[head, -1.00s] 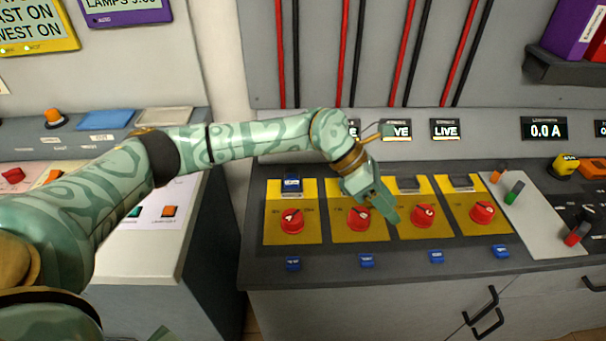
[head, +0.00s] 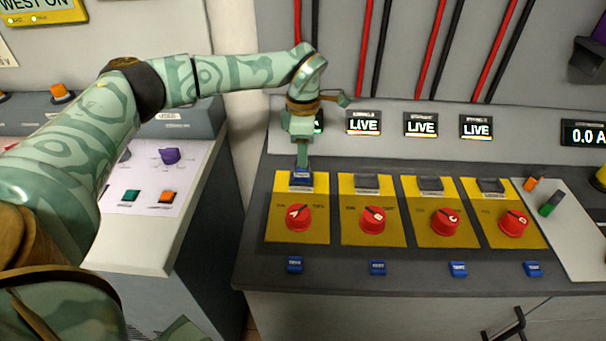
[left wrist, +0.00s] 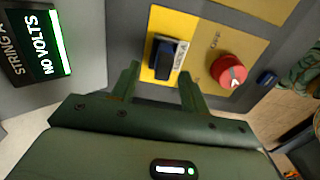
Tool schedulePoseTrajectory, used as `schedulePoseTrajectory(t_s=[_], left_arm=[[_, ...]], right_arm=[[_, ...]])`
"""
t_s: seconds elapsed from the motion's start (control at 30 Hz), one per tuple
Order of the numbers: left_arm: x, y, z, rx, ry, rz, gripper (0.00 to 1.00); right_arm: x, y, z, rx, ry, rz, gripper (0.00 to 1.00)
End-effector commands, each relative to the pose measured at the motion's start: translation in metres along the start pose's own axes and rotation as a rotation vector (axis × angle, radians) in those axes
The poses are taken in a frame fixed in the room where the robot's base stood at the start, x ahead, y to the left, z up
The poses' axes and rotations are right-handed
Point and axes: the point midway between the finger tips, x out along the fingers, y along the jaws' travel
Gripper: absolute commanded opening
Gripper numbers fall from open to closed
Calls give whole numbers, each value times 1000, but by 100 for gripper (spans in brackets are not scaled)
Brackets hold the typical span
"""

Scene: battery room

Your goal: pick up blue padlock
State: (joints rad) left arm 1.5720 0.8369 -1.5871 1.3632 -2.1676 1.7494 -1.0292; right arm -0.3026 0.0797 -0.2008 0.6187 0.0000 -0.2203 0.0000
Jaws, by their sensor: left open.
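The blue padlock (head: 301,179) sits at the top of the leftmost yellow switch plate (head: 276,228), above its red knob (head: 298,217). In the left wrist view the padlock (left wrist: 166,58) is a dark blue block with a pale label along its side, on the yellow plate. My left gripper (head: 302,167) points down right over the padlock and partly covers its back. In the left wrist view the gripper (left wrist: 159,73) is open, its two fingers apart, with the padlock just beyond and between the tips. I cannot tell whether they touch. My right gripper is not in view.
Several yellow plates with red knobs (head: 373,219) run to the right, with small blue tags (head: 377,268) along the console's front edge. A display reading "NO VOLTS" (left wrist: 48,45) is near the gripper. "LIVE" displays (head: 364,123) stand behind. Another console (head: 150,230) is at left.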

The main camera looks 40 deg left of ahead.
Motion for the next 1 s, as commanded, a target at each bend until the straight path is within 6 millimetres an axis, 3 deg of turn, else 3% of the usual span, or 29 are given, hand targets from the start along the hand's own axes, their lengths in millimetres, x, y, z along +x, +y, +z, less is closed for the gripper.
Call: schedulePoseTrajectory(t_s=[0.4,0.6,0.63,0.8,1.0], left_arm=[[54,-5,-4,1,0,-2,45],[53,-5,-3,1,-1,1,45],[52,-5,-3,1,-1,0,43],[52,-5,-3,1,-1,0,0],[52,-5,-3,1,-1,0,0]], right_arm=[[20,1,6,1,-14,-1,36],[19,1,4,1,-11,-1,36],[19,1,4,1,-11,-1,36],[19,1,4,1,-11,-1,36],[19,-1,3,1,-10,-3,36]])
